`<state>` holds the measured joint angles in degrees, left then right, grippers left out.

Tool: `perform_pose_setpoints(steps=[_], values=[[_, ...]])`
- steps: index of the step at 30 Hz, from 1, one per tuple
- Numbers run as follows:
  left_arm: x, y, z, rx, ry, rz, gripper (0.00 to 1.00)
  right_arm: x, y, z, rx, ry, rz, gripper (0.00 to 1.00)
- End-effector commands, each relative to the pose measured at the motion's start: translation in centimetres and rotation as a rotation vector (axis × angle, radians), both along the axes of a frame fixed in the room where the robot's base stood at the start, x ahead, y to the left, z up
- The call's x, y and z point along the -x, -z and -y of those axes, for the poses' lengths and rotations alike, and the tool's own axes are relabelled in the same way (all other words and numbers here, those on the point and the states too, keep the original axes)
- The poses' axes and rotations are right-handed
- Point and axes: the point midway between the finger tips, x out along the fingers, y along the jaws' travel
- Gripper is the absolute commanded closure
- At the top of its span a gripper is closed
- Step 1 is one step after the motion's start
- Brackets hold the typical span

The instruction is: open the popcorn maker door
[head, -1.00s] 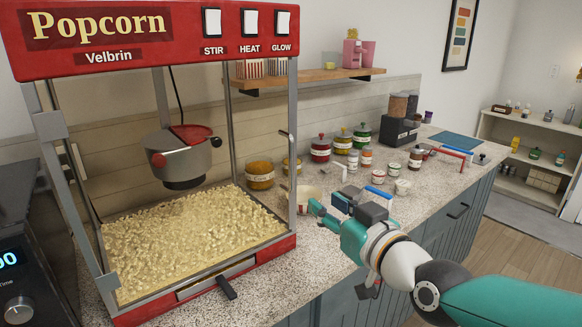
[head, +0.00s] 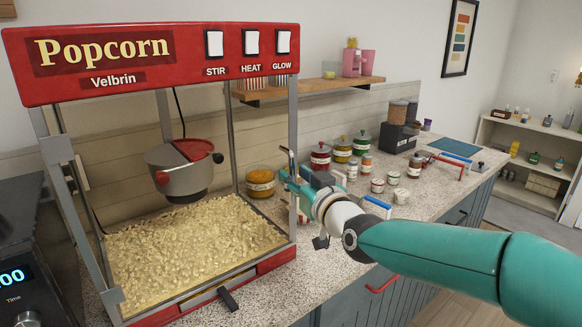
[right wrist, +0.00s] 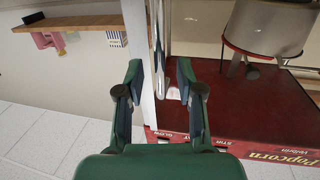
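The popcorn maker (head: 25,80) stands on the counter at the left, red on top with metal posts and popcorn inside. Its glazed front door appears shut. A slim metal door handle (head: 291,165) is on the right front post, partly hidden by my gripper. My right gripper (head: 287,180) is beside that post. In the right wrist view, its two green fingers (right wrist: 158,78) are apart, with the handle (right wrist: 157,45) ahead between them and the pale post (right wrist: 139,60) alongside. I cannot tell whether they touch it. My left gripper is not in view.
Several lidded jars (head: 320,158) stand on the counter (head: 335,262) just behind and right of my right gripper. A wooden shelf (head: 325,88) is on the wall above. A dark appliance (head: 30,270) is at the lower left.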

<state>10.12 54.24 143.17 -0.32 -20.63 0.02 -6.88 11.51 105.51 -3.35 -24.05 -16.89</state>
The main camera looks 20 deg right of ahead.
Motion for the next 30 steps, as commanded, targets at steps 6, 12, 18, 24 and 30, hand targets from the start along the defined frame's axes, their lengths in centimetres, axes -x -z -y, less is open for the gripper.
perform_pose_setpoints(steps=[6,12,18,24,30], values=[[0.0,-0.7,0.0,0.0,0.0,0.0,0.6,-1.9,0.0,-0.3,-0.001,0.0,0.0,0.63],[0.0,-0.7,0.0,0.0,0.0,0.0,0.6,-2.1,0.0,-0.3,-0.001,0.001,0.001,0.63],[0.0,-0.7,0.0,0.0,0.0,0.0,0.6,-2.0,0.0,-0.3,-0.001,0.001,0.0,0.76],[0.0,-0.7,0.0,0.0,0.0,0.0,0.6,-2.0,0.0,-0.3,-0.001,0.001,0.0,1.0],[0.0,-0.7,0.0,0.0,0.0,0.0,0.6,-2.0,0.0,-0.3,-0.001,0.001,0.0,1.0]])
